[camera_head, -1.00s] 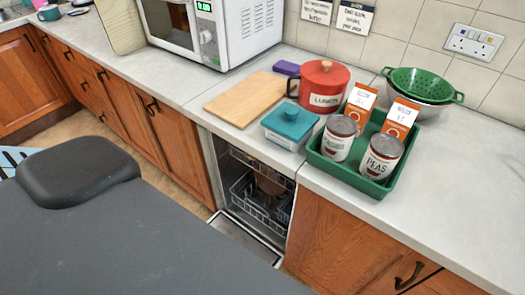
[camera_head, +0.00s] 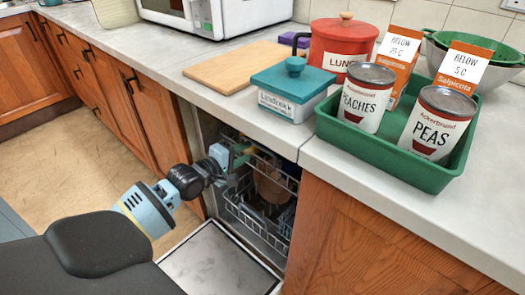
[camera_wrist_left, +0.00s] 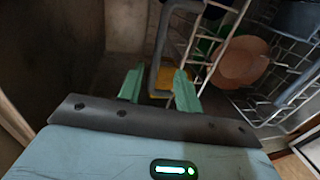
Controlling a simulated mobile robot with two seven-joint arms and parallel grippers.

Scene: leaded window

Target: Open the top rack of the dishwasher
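The dishwasher's door (camera_head: 218,262) is folded down flat, and its inside shows under the counter. The top rack (camera_head: 278,172) is a pale wire basket inside the opening; its wires also show in the left wrist view (camera_wrist_left: 198,32). My left gripper (camera_head: 238,156) is at the left front of the rack, inside the opening. In the left wrist view its two green fingers (camera_wrist_left: 157,84) are apart, and a grey bar (camera_wrist_left: 157,50) of the rack lies between them. I cannot tell whether they touch it. My right gripper is in no view.
A lower rack (camera_head: 255,222) sits beneath, and a brown round item (camera_wrist_left: 240,62) is in the racks. The counter above holds a teal-lidded box (camera_head: 290,100), a red pot (camera_head: 340,45) and a green tray (camera_head: 425,172) with cans. Wooden cupboards (camera_head: 370,245) flank the opening.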

